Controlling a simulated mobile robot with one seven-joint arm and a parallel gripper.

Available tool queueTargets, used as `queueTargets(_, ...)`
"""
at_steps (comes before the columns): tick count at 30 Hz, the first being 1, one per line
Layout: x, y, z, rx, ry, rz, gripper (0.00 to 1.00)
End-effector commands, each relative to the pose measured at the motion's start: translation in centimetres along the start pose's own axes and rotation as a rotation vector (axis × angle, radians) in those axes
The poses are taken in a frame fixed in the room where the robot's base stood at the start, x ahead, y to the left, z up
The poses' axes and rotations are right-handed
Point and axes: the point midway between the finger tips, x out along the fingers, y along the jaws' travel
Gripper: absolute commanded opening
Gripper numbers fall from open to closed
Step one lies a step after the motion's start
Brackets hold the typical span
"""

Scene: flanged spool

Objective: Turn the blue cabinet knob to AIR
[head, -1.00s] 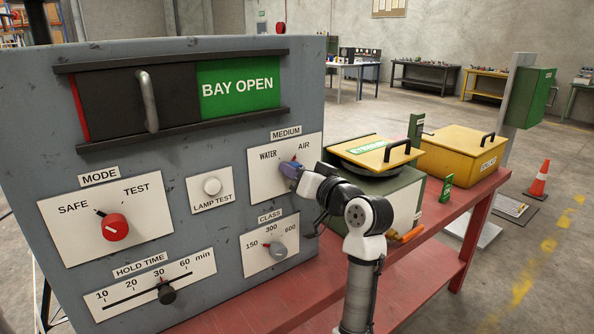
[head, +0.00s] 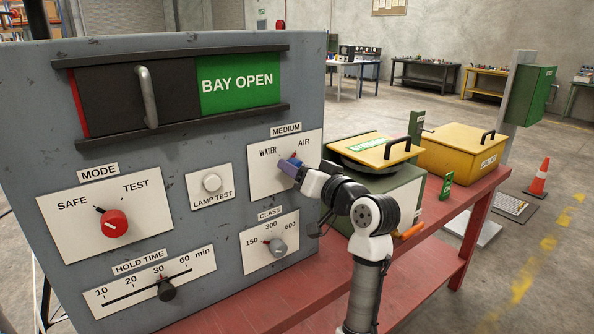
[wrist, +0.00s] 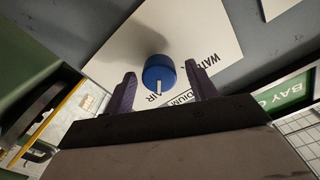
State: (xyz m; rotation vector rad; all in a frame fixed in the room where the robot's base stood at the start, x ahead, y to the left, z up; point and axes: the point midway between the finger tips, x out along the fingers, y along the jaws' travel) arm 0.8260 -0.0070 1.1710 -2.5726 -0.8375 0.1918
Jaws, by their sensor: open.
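The blue knob (wrist: 158,74) sits on the white MEDIUM plate (wrist: 139,45) of the grey cabinet, between the labels WATER and AIR. Its white pointer line faces the AIR label in the wrist view. My gripper (wrist: 160,70) is open, with one purple finger on each side of the knob and a visible gap at both sides. In the head view my gripper (head: 299,172) is at the MEDIUM plate (head: 262,181) and hides most of the knob. A small red mark shows above it, on the AIR side.
The cabinet also carries a red MODE knob (head: 114,223), a CLASS knob (head: 278,247), a HOLD TIME slider (head: 166,290) and a LAMP TEST button (head: 212,183). A green box (head: 385,200) and a yellow box (head: 462,155) stand on the red bench to the right.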

Motion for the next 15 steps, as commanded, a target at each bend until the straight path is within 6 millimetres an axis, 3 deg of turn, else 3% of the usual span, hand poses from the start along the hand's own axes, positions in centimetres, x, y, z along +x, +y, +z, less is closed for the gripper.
queueTargets(9, -7.2, 0.2, 0.3, -0.003, 0.005, 0.004, 0.57)
queueTargets(15, -10.8, 0.1, 0.1, -0.002, 0.004, 0.002, 0.57)
